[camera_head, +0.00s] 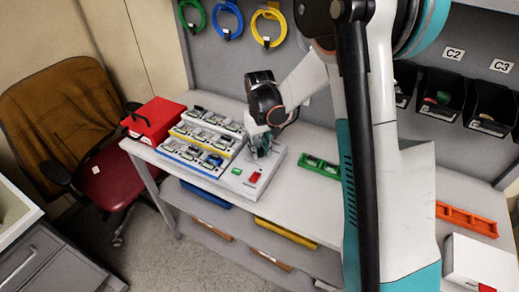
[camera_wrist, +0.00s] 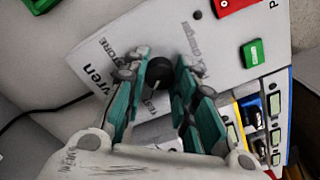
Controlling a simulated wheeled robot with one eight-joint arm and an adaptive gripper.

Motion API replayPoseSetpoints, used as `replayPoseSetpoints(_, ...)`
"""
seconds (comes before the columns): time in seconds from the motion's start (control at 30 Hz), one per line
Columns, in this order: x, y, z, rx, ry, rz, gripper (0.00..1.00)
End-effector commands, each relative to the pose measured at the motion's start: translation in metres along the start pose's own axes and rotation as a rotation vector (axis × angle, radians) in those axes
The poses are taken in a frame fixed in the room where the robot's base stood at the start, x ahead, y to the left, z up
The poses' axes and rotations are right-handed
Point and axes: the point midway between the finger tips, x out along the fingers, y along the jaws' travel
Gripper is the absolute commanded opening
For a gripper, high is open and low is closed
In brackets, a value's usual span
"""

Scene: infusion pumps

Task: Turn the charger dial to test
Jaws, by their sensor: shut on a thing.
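The charger is a pale grey box (camera_head: 270,178) on the table in the head view, with a green button (camera_head: 237,171) and a red switch (camera_head: 254,177). Its panel (camera_wrist: 225,45) fills much of the wrist view, with the printed words STORE, TEST and "charger" around the dial. The dial is a round black knob (camera_wrist: 158,76). My gripper (camera_wrist: 162,68) has its teal-padded fingers on either side of the knob and is shut on it. In the head view my gripper (camera_head: 262,146) is over the box and hides the dial. The dial's pointer direction cannot be made out.
A stepped rack of small devices (camera_head: 205,139) stands directly left of the charger, with a red case (camera_head: 154,117) beyond it. A green tray (camera_head: 319,167) lies to the right. A black cable (camera_wrist: 45,107) runs beside the charger.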

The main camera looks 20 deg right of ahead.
Motion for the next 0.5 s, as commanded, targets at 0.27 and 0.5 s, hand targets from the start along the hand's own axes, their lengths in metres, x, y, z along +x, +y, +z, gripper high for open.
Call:
replayPoseSetpoints(0.27, 0.0004, 0.0001, 0.0003, -0.110, -0.001, 0.000, 0.02)
replayPoseSetpoints(0.5, 0.0001, 0.0002, 0.0004, -0.140, -0.001, 0.000, 0.02)
